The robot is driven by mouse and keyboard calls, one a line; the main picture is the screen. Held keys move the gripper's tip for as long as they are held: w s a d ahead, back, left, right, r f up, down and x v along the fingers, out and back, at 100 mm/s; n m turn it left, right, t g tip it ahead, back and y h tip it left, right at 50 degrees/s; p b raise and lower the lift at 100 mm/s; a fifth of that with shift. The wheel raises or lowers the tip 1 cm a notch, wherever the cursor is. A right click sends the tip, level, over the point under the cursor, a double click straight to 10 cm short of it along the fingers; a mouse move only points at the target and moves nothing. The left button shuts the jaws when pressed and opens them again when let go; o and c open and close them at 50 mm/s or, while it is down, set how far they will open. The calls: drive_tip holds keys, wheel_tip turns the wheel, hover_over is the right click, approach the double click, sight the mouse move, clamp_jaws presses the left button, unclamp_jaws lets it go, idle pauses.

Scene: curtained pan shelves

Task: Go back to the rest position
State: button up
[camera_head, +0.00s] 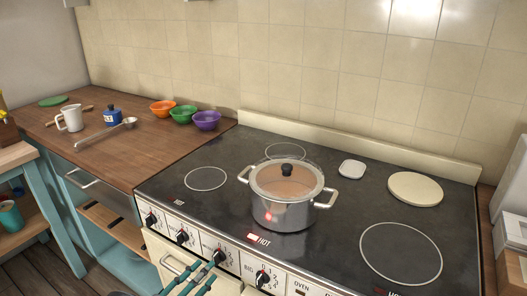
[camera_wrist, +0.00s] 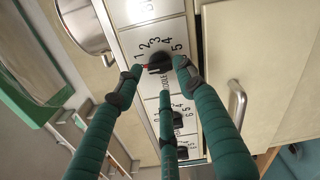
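My gripper (camera_head: 198,277) shows at the bottom of the head view, in front of the stove's control panel. In the wrist view its green fingers (camera_wrist: 158,75) are spread apart around a black stove knob (camera_wrist: 160,62) marked with numbers. The knob lies between the fingertips; a small gap seems to show on its left side, and contact on the right is unclear. Nothing is lifted in the gripper. A steel pot (camera_head: 284,212) with a glass lid stands on the stove, and a red light (camera_head: 258,238) labelled HOT glows in front of it.
The black cooktop (camera_head: 330,190) also carries a small white dish (camera_head: 351,169) and a round cream plate (camera_head: 415,188). Bowls, a mug (camera_head: 70,118), a blue jar (camera_head: 112,115) and a ladle (camera_head: 105,131) sit on the wooden counter (camera_head: 110,165). An oven handle (camera_wrist: 237,103) projects near my fingers.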

drive_tip(key=shift+x, duration=1.1)
